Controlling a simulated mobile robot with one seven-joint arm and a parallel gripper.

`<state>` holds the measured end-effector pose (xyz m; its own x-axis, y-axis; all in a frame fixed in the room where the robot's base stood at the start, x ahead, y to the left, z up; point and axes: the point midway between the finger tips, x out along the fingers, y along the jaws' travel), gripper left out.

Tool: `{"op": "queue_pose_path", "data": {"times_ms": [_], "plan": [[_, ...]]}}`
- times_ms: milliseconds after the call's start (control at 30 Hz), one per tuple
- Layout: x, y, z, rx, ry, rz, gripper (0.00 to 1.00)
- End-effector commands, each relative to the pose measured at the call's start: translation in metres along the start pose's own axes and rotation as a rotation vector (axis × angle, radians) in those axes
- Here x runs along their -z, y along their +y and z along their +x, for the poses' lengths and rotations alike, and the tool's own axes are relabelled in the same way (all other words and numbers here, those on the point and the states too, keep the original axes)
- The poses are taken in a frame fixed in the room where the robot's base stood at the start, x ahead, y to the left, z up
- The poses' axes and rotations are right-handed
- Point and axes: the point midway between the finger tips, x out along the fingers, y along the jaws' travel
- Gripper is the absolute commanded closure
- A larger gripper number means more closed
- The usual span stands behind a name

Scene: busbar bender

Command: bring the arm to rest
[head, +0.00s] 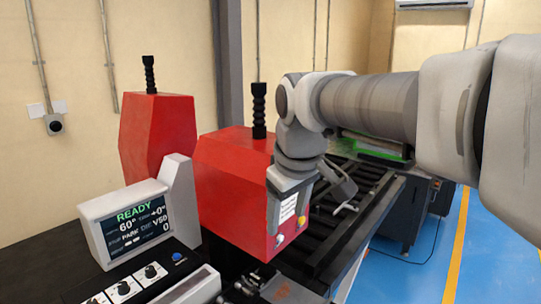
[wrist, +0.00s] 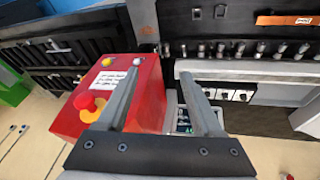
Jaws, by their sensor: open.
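My arm reaches in from the right in the head view, and its gripper (head: 311,208) hangs down in front of the red machine housing (head: 227,185). The two fingers are spread apart, with nothing between them. In the wrist view my gripper (wrist: 160,78) is also open and empty. There the red housing (wrist: 72,118) lies behind and left of the left finger, with a yellow and a white button, a label and a red knob. I cannot tell how far the fingers are from it.
A control screen (head: 140,222) reading READY stands at the left. A second red housing (head: 158,135) stands behind. A dark slatted bed (head: 365,190) runs back to the right. The blue floor (head: 405,265) is open at the right. An orange-brown bar (wrist: 288,20) shows in the wrist view.

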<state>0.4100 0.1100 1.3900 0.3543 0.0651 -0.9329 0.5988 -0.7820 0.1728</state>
Motion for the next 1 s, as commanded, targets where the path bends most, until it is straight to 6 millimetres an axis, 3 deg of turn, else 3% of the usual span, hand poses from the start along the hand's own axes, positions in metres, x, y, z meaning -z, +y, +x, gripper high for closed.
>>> {"op": "queue_pose_path", "data": {"times_ms": [33, 300, 500, 700, 1000], "plan": [[-0.021, 0.001, -0.002, -0.017, 0.006, 0.053, 0.33], [-0.12, -0.004, 0.002, -0.075, 0.042, 0.343, 0.33], [-0.182, -0.018, 0.017, -0.1, 0.078, 0.539, 0.33], [-0.214, -0.028, 0.029, -0.106, 0.099, 0.647, 0.33], [-0.219, -0.03, 0.031, -0.106, 0.103, 0.666, 0.33]]}}
